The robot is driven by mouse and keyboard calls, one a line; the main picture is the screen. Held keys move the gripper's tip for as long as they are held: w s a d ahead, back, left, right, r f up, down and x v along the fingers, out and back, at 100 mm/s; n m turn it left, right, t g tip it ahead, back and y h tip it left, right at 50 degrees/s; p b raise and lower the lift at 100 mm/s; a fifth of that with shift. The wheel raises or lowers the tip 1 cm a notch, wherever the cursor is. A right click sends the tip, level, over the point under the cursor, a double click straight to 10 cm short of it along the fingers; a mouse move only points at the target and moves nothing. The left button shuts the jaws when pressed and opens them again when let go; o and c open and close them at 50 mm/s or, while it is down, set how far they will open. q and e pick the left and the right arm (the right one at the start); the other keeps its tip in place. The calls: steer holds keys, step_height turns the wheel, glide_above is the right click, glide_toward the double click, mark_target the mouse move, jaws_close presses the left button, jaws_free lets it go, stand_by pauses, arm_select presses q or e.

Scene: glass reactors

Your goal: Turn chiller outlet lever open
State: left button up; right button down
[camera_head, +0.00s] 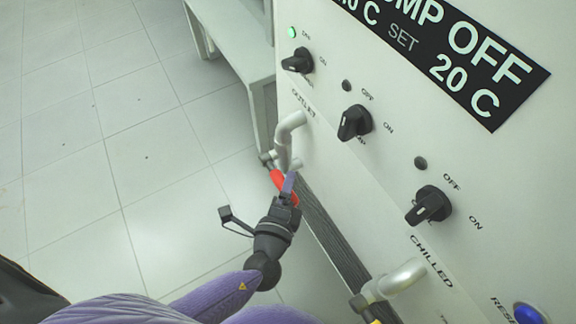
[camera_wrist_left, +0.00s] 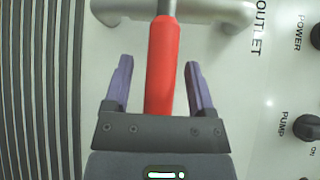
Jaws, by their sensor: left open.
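The outlet lever has a red handle (camera_head: 276,179) on the pipe (camera_head: 284,142) marked OUTLET on the chiller's front panel. My left gripper (camera_head: 289,184) is at the red handle, partly covering it in the head view. In the left wrist view, my left gripper (camera_wrist_left: 160,85) is open, with one purple finger on each side of the red handle (camera_wrist_left: 161,65). Gaps show between the handle and both fingers. The handle runs from the outlet pipe (camera_wrist_left: 205,10) down toward the gripper's palm. My right gripper is not in view.
The chiller panel (camera_head: 330,95) has several black knobs, including one marked CHILLED side (camera_head: 428,205), and a display (camera_head: 455,60) reading PUMP OFF. Another pipe (camera_head: 402,278) sticks out lower down. A dark ribbed grille (camera_head: 335,240) is below. A pale bench (camera_head: 238,45) stands behind; the tiled floor at left is clear.

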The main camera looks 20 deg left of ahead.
arm_select(q)
jaws_close()
stand_by(0.3)
stand_by(1.2)
